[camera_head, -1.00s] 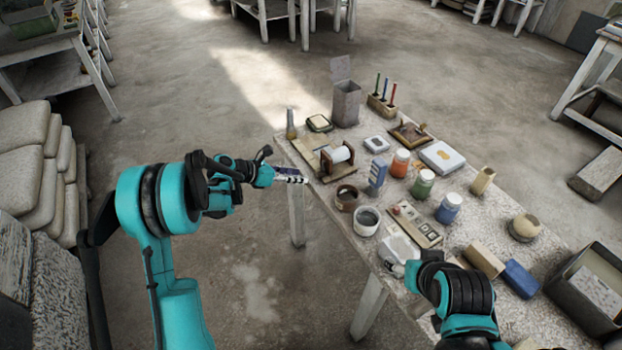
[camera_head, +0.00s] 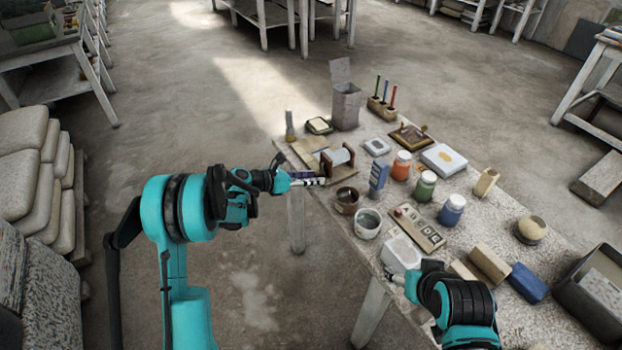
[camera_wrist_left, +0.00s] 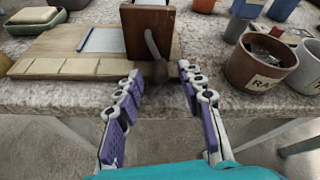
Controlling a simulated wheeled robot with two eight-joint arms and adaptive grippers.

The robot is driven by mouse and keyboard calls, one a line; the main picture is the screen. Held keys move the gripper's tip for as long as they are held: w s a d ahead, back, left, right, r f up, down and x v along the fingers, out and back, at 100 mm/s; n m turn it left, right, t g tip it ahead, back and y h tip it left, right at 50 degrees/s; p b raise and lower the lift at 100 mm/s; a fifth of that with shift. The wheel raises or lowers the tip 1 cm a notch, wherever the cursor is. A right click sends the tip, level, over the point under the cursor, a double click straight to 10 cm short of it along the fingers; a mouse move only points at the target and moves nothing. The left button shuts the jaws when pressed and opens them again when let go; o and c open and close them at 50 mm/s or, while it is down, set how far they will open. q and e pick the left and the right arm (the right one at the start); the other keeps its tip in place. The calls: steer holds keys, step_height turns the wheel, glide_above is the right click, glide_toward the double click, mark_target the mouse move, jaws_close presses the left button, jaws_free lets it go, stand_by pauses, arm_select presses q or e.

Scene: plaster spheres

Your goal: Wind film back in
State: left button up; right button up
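The winder is a wooden stand (camera_head: 325,161) with a pale roll (camera_head: 341,157) between upright wooden cheeks. The left wrist view shows its near brown cheek (camera_wrist_left: 132,35) and a curved grey crank (camera_wrist_left: 152,42) ending in a dark round knob (camera_wrist_left: 160,73).
Paint jars (camera_head: 426,186) stand further right. The white block (camera_head: 402,252) is near my right gripper.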

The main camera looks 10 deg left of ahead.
arm_select(q)
jaws_close()
steer(key=shift+w+a+f+m+t+y, duration=0.1)
steer(key=shift+w+m+t+y, duration=0.15)
steer(key=shift+m, duration=0.25)
steer(key=shift+a+f+m+t+y, duration=0.1)
steer(key=shift+m+t+y, duration=0.05)
steer(key=shift+m+t, duration=0.3)
jaws_free()
steer(key=v, duration=1.2)
